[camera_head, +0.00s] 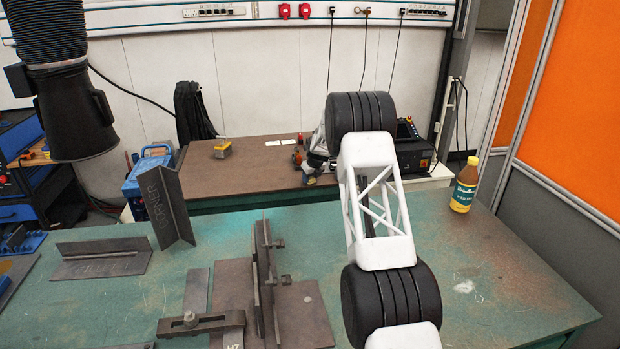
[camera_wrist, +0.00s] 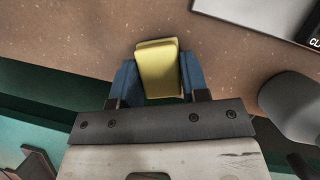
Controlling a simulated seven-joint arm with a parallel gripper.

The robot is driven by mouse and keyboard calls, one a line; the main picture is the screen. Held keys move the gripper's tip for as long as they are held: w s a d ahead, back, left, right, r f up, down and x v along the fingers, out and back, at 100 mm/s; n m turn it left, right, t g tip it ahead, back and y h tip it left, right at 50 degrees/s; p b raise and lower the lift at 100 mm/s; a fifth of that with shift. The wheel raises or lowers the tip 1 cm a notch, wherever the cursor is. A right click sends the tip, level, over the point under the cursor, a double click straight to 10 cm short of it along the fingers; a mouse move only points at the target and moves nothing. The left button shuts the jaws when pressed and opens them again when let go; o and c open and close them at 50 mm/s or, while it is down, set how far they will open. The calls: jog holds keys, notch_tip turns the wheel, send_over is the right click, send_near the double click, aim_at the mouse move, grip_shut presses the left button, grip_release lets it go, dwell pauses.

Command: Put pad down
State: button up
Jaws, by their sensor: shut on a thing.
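The yellow pad (camera_wrist: 158,72) is in the wrist view, upper middle, between the two blue fingers of my gripper (camera_wrist: 157,82). The fingers are shut on its sides, and its far end sticks out beyond them. Beyond the pad is the brown tabletop (camera_wrist: 80,30) with its near edge. I cannot tell whether the pad touches the tabletop or is above it. In the head view my gripper (camera_head: 318,168) shows only in part beside my arm, near the front edge of the brown table (camera_head: 255,180); the pad is hard to make out there.
A yellow and grey block (camera_head: 222,148) and white cards lie on the brown table. A dark box-shaped device (camera_head: 415,155) stands at its right. On the green bench (camera_head: 480,300) in front are steel plates, a clamp (camera_head: 200,322), an upright angle piece (camera_head: 165,205) and a yellow bottle (camera_head: 464,186).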

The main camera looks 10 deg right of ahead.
jog(key=shift+f, duration=0.3)
jog(key=o, duration=0.9)
jog(key=shift+f, duration=0.2)
jog(key=shift+s+a+f, duration=0.1)
jog(key=shift+a+f, duration=0.1)
jog(key=shift+f, duration=0.1)
jog(key=shift+s+r, duration=0.1)
jog(key=shift+r, duration=0.65)
jog(key=v, duration=1.2)
jog(key=shift+r, duration=0.15)
